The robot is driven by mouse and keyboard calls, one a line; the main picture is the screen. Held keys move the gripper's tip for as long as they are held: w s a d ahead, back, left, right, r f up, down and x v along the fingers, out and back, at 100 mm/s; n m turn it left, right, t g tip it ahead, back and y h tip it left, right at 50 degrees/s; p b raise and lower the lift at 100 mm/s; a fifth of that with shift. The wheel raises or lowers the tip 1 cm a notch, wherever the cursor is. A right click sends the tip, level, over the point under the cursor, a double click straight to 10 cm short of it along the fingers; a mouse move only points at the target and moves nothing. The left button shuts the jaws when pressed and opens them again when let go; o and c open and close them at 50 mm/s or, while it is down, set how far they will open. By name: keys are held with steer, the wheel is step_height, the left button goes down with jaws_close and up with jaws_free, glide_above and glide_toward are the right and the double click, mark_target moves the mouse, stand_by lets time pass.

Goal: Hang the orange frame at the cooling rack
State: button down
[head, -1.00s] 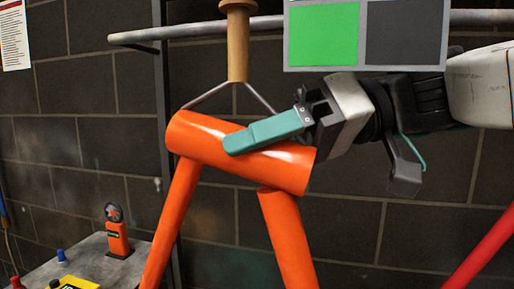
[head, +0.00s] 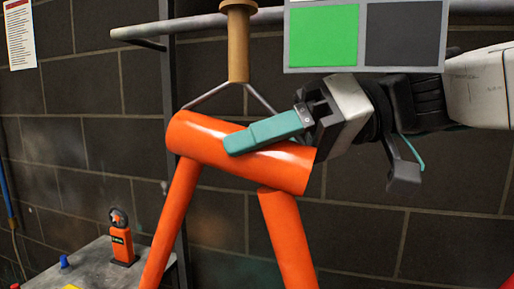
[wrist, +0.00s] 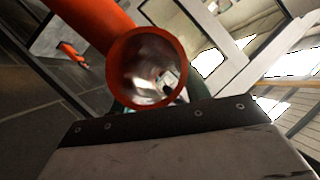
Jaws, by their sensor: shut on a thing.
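The orange frame (head: 205,137) fills the middle of the head view, with its thick top tube tilted down to the right and two tubes running down out of view. My gripper (head: 262,136) reaches in from the right, with a teal finger lying along the near side of the top tube; it is shut on the frame. The far finger is hidden. A wooden handle (head: 238,45) with a wire hanger stands above the tube, and its wires run down behind it. In the wrist view the open end of the orange tube (wrist: 118,60) faces the camera. I cannot identify the cooling rack for sure.
A grey horizontal rail (head: 200,24) runs along the wall behind, beside a dark upright post (head: 170,80). A sign with green and dark panels (head: 365,35) hangs in front at the top. A grey table (head: 98,262) at lower left holds an orange device (head: 121,243).

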steer(key=w+d+f, duration=0.1)
steer(key=w+d, duration=0.1)
steer(key=w, duration=0.5)
steer(key=w+d+f, duration=0.1)
steer(key=w+d, duration=0.2)
steer(key=w, duration=0.4)
steer(key=shift+w+d+f, duration=0.2)
steer(key=shift+w+f, duration=0.15)
steer(key=shift+w, duration=0.05)
stand_by(1.4)
stand_by(0.3)
